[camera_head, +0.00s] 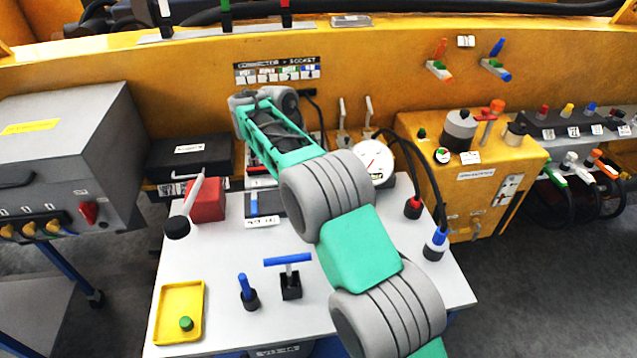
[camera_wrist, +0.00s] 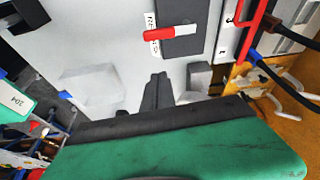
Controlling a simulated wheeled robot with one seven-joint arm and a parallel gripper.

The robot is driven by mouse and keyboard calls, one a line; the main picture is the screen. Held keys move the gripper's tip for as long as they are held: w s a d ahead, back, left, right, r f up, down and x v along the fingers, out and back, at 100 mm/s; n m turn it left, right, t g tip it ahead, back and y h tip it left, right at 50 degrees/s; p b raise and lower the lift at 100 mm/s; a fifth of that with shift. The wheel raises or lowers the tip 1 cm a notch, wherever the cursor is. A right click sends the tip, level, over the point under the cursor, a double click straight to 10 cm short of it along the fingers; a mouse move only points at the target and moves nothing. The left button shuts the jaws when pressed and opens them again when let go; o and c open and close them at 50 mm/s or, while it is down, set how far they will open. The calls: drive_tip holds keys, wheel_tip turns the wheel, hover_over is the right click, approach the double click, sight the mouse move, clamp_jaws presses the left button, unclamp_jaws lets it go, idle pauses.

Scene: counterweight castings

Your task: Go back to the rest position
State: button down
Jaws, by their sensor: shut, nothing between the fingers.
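My gripper shows in the wrist view as a dark, narrow pair of fingers (camera_wrist: 157,90) brought together, with nothing between them. In the head view my green and grey arm reaches from the lower right over the white table (camera_head: 225,255) towards the yellow back wall. Its far end is near the connector and socket label (camera_head: 276,70), and the fingers are hidden there. In the wrist view a grey plate with a red handle (camera_wrist: 170,33) lies beyond the fingertips, apart from them.
A dial gauge (camera_head: 373,163) stands close right of my arm. A blue T-handle (camera_head: 288,262), a red block (camera_head: 206,200) and a yellow tray (camera_head: 161,320) are on the table. A grey cabinet (camera_head: 65,150) is left, a yellow box (camera_head: 478,180) right. Bare table shows at front left.

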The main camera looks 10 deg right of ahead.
drive_tip(key=shift+p+v, duration=0.3)
drive_tip(key=shift+v, duration=0.65)
drive_tip(key=shift+w, duration=0.1)
drive_tip(key=s+d+r+n+t+y, duration=0.1)
drive_tip(key=s+d+r+n+t, duration=0.1)
drive_tip(key=s+d+r+n, duration=0.8)
drive_tip(key=s+a+f+n+y, duration=0.1)
drive_tip(key=s+n, duration=0.1)
drive_tip(key=s, duration=0.4)
drive_tip(key=s+a+f+n+t+y, duration=0.1)
drive_tip(key=s+a+n, duration=0.1)
drive_tip(key=s, duration=0.4)
drive_tip(key=s+a+f+n+t, duration=0.1)
drive_tip(key=s+n, duration=0.2)
drive_tip(key=s, duration=0.3)
drive_tip(key=shift+a+f+y, duration=0.4)
